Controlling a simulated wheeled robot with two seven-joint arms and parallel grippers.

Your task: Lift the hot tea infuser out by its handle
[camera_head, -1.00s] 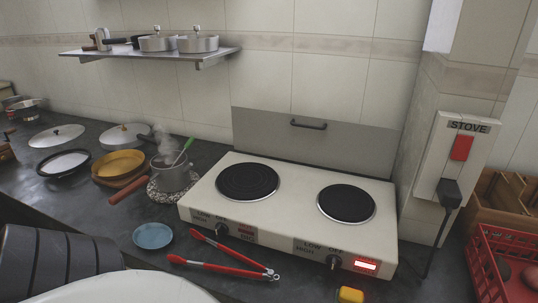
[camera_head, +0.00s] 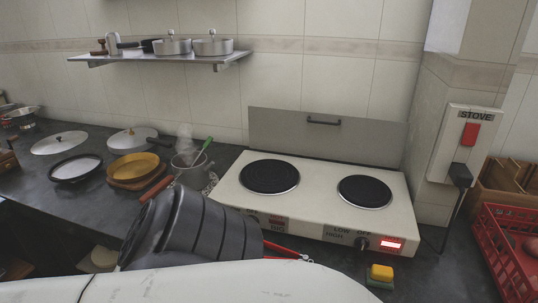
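A steaming grey metal pot (camera_head: 190,175) stands on the dark counter left of the stove. A green handle (camera_head: 206,147) sticks up out of it, leaning to the right. I take this for the infuser's handle; whatever is on its lower end is hidden inside the pot. The pot's own reddish-brown handle (camera_head: 155,190) points to the lower left. A dark ribbed link of my arm fills the lower left and comes close in front of the pot in the picture. Neither of my grippers shows, and nothing in view touches the green handle.
A white two-plate stove (camera_head: 312,225) has a red lit display. Red tongs (camera_head: 284,249) lie in front, partly hidden by my arm. A yellow-green sponge (camera_head: 381,274) lies at front right.

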